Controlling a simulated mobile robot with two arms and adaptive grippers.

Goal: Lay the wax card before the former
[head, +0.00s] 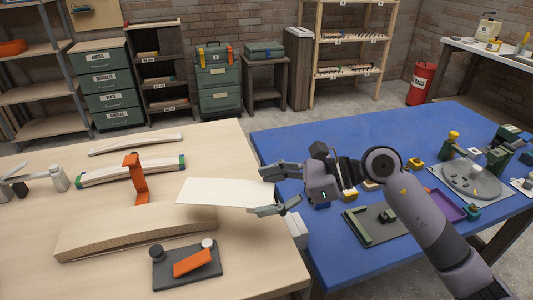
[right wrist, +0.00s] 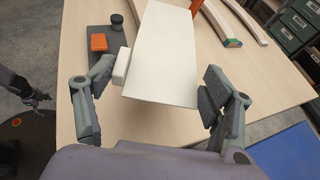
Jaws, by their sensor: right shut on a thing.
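The wax card, a thin off-white sheet (head: 225,192), is held roughly level above the pale wooden table, and it fills the middle of the right wrist view (right wrist: 163,55). My right gripper (head: 277,192) is shut on its right end; its fingers also show in the right wrist view (right wrist: 158,88). A long, low wooden block with a curved top (head: 120,235), seemingly the former, lies on the table to the left of the card. The card covers part of its far right end. My left gripper (right wrist: 40,97) appears small and dark at the left of the right wrist view, its jaws unclear.
A dark plate (head: 160,280) with an orange block (head: 192,263) lies in front of the former. An orange clamp (head: 134,175) stands behind it beside curved strips (head: 160,167). A blue table (head: 340,262) with several parts and fixtures adjoins on the right.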

